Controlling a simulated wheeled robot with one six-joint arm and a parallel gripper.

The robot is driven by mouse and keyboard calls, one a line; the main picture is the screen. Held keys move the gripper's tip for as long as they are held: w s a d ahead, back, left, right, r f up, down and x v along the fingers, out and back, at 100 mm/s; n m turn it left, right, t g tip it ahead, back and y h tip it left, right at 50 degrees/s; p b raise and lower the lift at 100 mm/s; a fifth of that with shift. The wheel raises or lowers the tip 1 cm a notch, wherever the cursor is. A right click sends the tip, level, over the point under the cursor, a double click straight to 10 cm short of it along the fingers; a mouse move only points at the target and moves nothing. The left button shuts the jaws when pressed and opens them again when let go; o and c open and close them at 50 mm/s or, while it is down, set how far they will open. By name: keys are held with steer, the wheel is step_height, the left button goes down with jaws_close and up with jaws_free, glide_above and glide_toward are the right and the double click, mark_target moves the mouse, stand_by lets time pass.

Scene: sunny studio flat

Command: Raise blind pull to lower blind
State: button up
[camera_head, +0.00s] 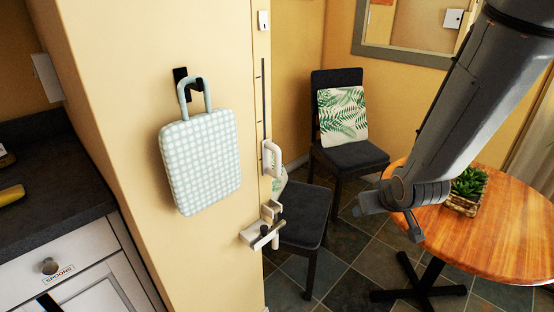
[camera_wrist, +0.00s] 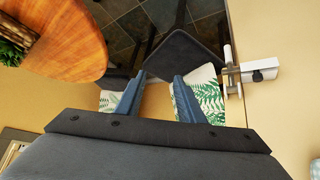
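The blind pull (camera_head: 271,158) is a white loop handle at the lower end of a thin dark vertical line on the narrow wall edge. A white switch-like plate (camera_head: 263,20) is above it. My gripper (camera_head: 388,218) is to the right of the pull, apart from it, in front of the round table. In the wrist view, its two blue-grey fingers (camera_wrist: 158,82) are spread apart with nothing held between them. No blind is recognisable.
A white bracket with a metal rod (camera_head: 262,230) sticks out below the pull; it also shows in the wrist view (camera_wrist: 255,72). A checked bag (camera_head: 200,160) hangs left. Dark chairs (camera_head: 350,155) and a round wooden table (camera_head: 500,230) with a plant (camera_head: 466,188) stand right.

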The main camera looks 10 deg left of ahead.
steer(key=w+a+r+n+t+y+p, duration=0.25)
steer(key=w+a+y, duration=0.2)
steer(key=a, duration=0.55)
steer(key=n+t+y+p, duration=0.1)
steer(key=n+t+y, duration=0.15)
steer(key=y, duration=0.45)
glide_toward(279, 164)
steer(key=x, duration=0.4)
steer(key=p+x, duration=0.2)
steer(key=x, duration=0.5)
steer(key=shift+w+f, duration=0.1)
steer(key=shift+f, duration=0.05)
steer(key=shift+c, duration=0.5)
jaws_close()
